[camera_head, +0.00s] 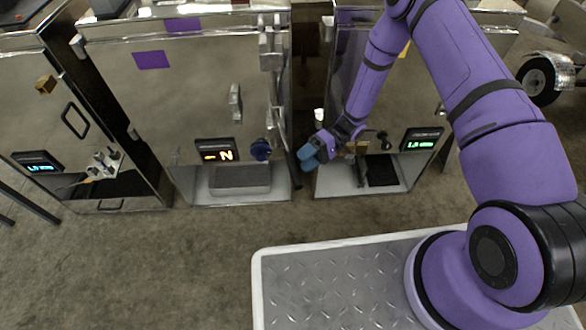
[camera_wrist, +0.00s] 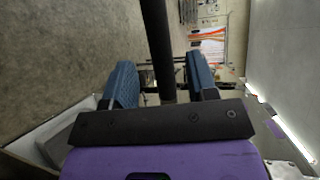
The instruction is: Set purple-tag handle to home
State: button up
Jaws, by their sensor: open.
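The purple tag (camera_head: 151,60) is on the front of the middle metal unit (camera_head: 190,110). That unit carries a grey upright handle (camera_head: 235,101), a dark blue knob (camera_head: 261,150) and a display (camera_head: 216,152) with orange characters like "- N". I cannot tell which part is the tagged handle. My gripper (camera_head: 314,156), with blue fingers, is to the right of the knob, apart from it in the head view. In the wrist view my gripper (camera_wrist: 162,72) is open, and a dark bar (camera_wrist: 158,40) shows between the fingers; I cannot tell whether it touches them.
The right unit (camera_head: 345,110) stands behind my arm, with a green-lit display (camera_head: 422,139) and an open lower bay. The left unit (camera_head: 40,110) has a blue-lit display (camera_head: 38,162) and a black handle (camera_head: 75,120). Open floor (camera_head: 150,265) lies in front.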

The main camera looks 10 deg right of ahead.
aim_at(292, 170)
jog(key=shift+x, duration=2.65)
jog(key=shift+c, duration=0.5)
grip_shut()
